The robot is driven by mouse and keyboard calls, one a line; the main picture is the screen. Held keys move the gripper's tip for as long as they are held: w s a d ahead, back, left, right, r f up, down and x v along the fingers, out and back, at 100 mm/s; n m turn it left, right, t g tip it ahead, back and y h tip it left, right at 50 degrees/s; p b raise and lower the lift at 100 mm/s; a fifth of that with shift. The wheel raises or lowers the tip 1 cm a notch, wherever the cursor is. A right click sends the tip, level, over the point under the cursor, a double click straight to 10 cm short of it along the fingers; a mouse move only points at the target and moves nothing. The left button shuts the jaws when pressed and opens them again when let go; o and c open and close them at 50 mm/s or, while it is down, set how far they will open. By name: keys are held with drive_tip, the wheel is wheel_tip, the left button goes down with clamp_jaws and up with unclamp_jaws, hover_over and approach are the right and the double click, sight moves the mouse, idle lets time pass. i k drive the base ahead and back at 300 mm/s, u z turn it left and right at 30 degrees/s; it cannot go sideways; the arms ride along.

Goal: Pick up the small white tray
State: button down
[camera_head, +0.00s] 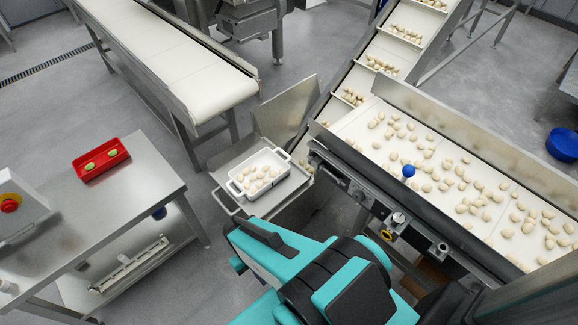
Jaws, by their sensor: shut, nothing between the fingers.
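The small white tray (238,188) has handles at its ends and holds several pale filled pasta pieces (262,172). It sits on a metal shelf (290,190) near the middle of the head view, at the foot of the inclined conveyor. My teal and black arm reaches in from the bottom, just below the tray in the picture. My gripper cannot be made out; the arm's own links hide that area. Nothing is seen touching the tray.
A wide pasta-covered belt (372,118) with a metal side wall lies to the right. A steel table (130,200) with a red tray (101,165) stands at left. An empty white conveyor (165,50) is behind.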

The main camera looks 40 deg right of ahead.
sight(255, 176)
drive_tip(key=z, duration=0.8)
drive_tip(key=k, duration=1)
drive_tip(key=u, duration=0.05)
drive_tip(key=i, duration=0.95)
drive_tip(key=z, duration=0.05)
